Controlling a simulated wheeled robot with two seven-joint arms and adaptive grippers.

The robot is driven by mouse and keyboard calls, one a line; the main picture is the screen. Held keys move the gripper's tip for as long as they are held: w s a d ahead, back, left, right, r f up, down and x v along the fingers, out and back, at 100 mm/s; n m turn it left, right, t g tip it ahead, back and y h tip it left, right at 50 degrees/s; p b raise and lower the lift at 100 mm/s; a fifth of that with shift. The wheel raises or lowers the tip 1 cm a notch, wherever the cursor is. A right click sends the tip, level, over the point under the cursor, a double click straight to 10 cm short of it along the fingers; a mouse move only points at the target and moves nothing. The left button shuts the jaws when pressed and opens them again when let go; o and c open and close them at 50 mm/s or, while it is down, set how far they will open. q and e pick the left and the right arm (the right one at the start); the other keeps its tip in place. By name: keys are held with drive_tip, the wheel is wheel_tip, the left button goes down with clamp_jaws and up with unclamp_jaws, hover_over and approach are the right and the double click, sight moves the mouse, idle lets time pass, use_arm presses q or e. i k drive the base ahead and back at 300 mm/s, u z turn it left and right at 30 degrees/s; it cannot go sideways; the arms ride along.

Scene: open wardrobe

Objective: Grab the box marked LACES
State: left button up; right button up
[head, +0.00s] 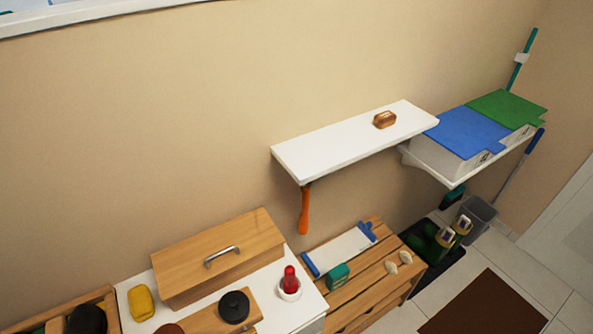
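I cannot read the word LACES on anything in the head view. A white box with a blue lid (466,132) and another with a green lid (508,108) stand side by side on the right-hand wall shelf. Their fronts carry small dark markings, too small to read. A small brown item with a pale label (384,119) sits on the white wall shelf, its label unreadable. A small teal box-like item (338,276) with a pale patch is on the slatted wooden bench. Neither of my grippers is in view.
The white shelf (330,145) is mostly bare; an orange handle (304,212) hangs below. A lidded wooden box (215,258), yellow item (141,303) and red item in a white cup (290,284) crowd the white top. A dark mat (485,305) lies on the tiled floor.

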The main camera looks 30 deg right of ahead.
sight(337, 276)
drive_tip(key=u, duration=1.55)
drive_tip(key=k, duration=0.6)
drive_tip(key=z, duration=1.55)
